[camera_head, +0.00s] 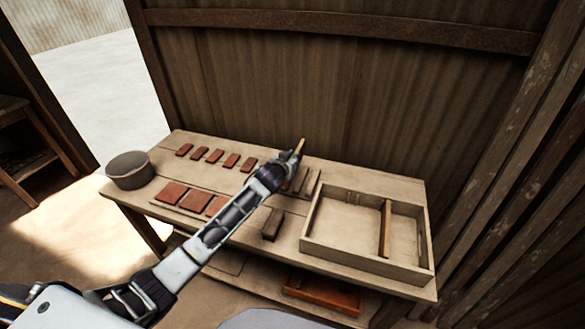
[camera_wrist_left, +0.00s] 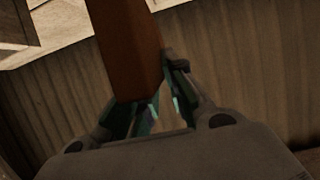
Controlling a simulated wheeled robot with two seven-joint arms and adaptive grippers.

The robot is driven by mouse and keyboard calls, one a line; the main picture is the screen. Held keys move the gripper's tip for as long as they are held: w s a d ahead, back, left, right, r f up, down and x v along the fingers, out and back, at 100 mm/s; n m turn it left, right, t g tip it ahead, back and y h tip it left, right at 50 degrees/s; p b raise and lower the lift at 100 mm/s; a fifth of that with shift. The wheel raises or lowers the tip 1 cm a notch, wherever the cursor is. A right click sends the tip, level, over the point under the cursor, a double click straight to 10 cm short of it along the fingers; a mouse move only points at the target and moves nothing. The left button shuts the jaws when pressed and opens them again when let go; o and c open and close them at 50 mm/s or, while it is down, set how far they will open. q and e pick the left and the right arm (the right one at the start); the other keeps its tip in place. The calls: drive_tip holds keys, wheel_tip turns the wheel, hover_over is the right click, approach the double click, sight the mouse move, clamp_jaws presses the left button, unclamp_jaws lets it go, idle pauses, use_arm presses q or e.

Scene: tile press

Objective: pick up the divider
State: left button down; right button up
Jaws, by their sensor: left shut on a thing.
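My left gripper (camera_head: 288,162) is above the back middle of the table, left of the wooden tray. It is shut on a brown wooden divider (camera_head: 299,148), which sticks up from the fingers. In the left wrist view the divider (camera_wrist_left: 127,45) stands between the two fingers (camera_wrist_left: 152,108), seen close up. A second divider (camera_head: 385,228) stands across the inside of the wooden tray (camera_head: 310,212). Several more strips (camera_head: 306,182) lie on the table beside the tray, partly hidden by the gripper. My right gripper is not in view.
Several small red tiles (camera_head: 214,156) lie in a row at the back left, with larger red tiles (camera_head: 171,192) in front. A grey pot (camera_head: 130,170) stands at the left end. A small block (camera_head: 272,225) sits near the front edge. A wall rises behind the table.

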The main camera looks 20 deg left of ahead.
use_arm(q)
drive_tip(key=shift+r, duration=1.75)
